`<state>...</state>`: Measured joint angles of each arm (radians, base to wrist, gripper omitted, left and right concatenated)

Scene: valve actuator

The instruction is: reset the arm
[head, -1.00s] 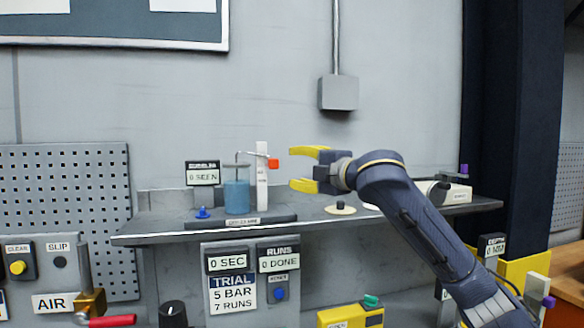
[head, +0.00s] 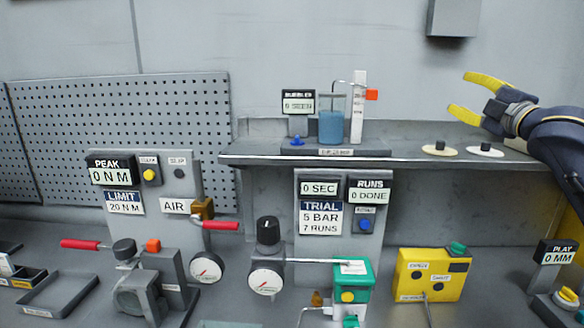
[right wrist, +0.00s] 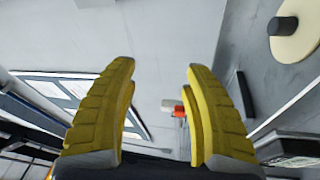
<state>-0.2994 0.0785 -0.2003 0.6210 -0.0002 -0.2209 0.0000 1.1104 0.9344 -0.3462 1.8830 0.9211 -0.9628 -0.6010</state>
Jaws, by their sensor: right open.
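My right gripper (head: 464,95) is open and empty. It is in the air above the right part of the grey shelf (head: 240,160), its yellow fingers pointing left. In the right wrist view both fingers (right wrist: 160,85) are spread with nothing between them close by. The white upright post (head: 358,110) with its red-orange flag (head: 372,95) stands on the shelf to the left of the gripper, apart from it. The red-orange flag also shows small and far off in the right wrist view (right wrist: 179,112). My left gripper is not in view.
A blue-filled beaker (head: 331,127) stands beside the post. Two round discs with black knobs (head: 440,150) lie on the shelf below the gripper. Below are a red-handled valve (head: 220,225), a dial gauge (head: 266,279), a green-topped unit (head: 352,280) and a yellow box (head: 430,274).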

